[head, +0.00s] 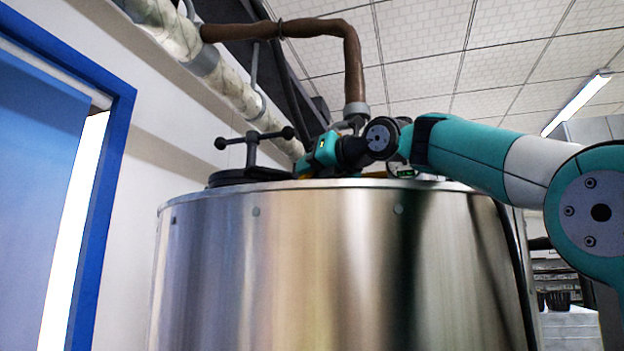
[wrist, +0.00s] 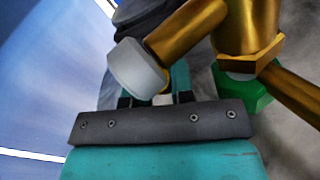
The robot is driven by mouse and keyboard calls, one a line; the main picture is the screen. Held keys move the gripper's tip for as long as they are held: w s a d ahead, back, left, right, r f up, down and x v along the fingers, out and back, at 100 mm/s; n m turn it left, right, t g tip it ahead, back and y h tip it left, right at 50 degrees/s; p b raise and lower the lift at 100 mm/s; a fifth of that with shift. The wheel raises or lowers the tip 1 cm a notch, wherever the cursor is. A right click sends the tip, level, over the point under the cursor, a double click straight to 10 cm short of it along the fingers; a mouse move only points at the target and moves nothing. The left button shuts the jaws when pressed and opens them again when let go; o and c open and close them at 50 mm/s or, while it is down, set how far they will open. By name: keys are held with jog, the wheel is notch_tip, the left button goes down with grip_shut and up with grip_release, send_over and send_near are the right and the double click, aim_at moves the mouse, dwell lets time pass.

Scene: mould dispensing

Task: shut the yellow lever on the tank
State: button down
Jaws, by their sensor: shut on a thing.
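The tank (head: 330,265) is a large steel cylinder that fills the middle of the head view. My gripper (head: 308,163) is low over the tank's top rim, left of the brown pipe. In the wrist view, my gripper (wrist: 152,99) reaches in from below and its fingertips are partly hidden behind a pale grey pipe end. A small piece of the yellow lever (wrist: 163,98) shows between the fingers. My gripper is shut on it. Most of the lever is hidden, so its angle cannot be told.
Brass pipework (wrist: 187,28) with the pale grey end (wrist: 138,67) lies close over the fingers, with a green fitting (wrist: 243,90) on the right. A black lid clamp (head: 251,148) stands left of my gripper. A brown pipe (head: 353,70) comes down behind it.

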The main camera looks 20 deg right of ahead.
jog(key=shift+r, duration=0.1)
jog(key=c, duration=1)
grip_release()
jog(key=b+v, duration=0.3)
jog(key=v, duration=1.3)
jog(key=shift+s+d+b, duration=0.15)
jog(key=shift+s+b, duration=0.05)
jog(key=shift+b, duration=0.2)
jog(key=shift+s+d, duration=0.15)
jog(key=shift+s, duration=0.35)
